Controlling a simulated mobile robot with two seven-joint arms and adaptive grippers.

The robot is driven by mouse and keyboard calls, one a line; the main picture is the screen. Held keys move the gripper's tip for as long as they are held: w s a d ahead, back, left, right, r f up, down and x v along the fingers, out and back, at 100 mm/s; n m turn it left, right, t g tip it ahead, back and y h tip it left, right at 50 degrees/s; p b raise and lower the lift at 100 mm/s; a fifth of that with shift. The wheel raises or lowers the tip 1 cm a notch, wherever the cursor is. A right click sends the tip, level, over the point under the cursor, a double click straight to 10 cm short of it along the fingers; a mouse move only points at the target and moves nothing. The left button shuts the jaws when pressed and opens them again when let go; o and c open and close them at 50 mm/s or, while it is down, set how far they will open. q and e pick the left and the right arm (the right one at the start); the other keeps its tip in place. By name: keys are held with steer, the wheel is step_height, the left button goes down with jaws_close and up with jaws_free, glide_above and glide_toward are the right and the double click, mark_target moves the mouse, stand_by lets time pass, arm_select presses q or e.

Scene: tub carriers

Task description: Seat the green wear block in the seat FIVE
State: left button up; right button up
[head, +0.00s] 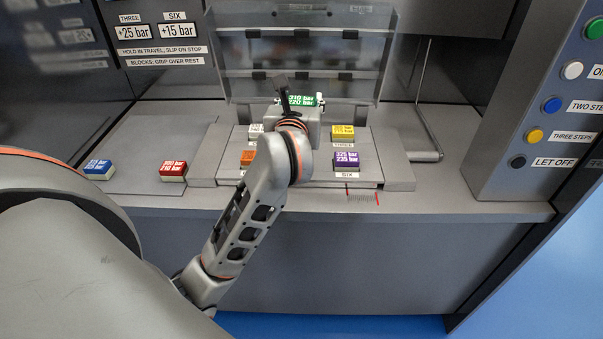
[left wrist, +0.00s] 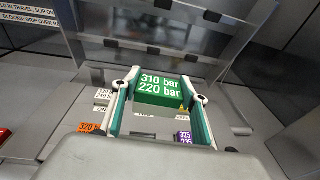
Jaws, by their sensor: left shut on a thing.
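The green wear block (head: 303,100) is marked 310 bar over 220 bar. My left gripper (head: 298,104) is shut on it, above the back part of the seat plate (head: 318,176). In the left wrist view the green block (left wrist: 160,88) sits between the two fingers, level across the picture, with the plate lower behind it. A label that seems to read TWO shows under it there. Seat FIVE, in the front row between the orange block and the purple block, is hidden by my left arm in the head view and by the gripper in the left wrist view. My right gripper is out of view.
A white block (head: 256,129), yellow block (head: 343,132), orange block (head: 247,157) and purple block (head: 347,161) stand on the plate. A blue block (head: 98,169) and red block (head: 173,171) stand left. A clear guard (head: 300,50) rises behind; a button panel (head: 545,100) stands right.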

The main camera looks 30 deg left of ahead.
arm_select(q)
steer(key=shift+w+a+r+n+y+b, duration=0.2)
steer(key=shift+w+a+r+y, duration=0.15)
steer(key=shift+r, duration=0.3)
steer(key=shift+w+a+r+n+y+b, duration=0.15)
steer(key=shift+w+a+r+n+b, duration=0.1)
steer(key=shift+w+r, duration=0.25)
steer(key=shift+g, duration=0.3)
step_height(320, 180, down, 14)
steer(key=b, duration=0.3)
steer(key=shift+s, duration=0.1)
step_height(320, 180, down, 5)
steer(key=shift+r+b, duration=0.1)
steer(key=shift+b, duration=0.55)
steer(key=shift+f, duration=0.35)
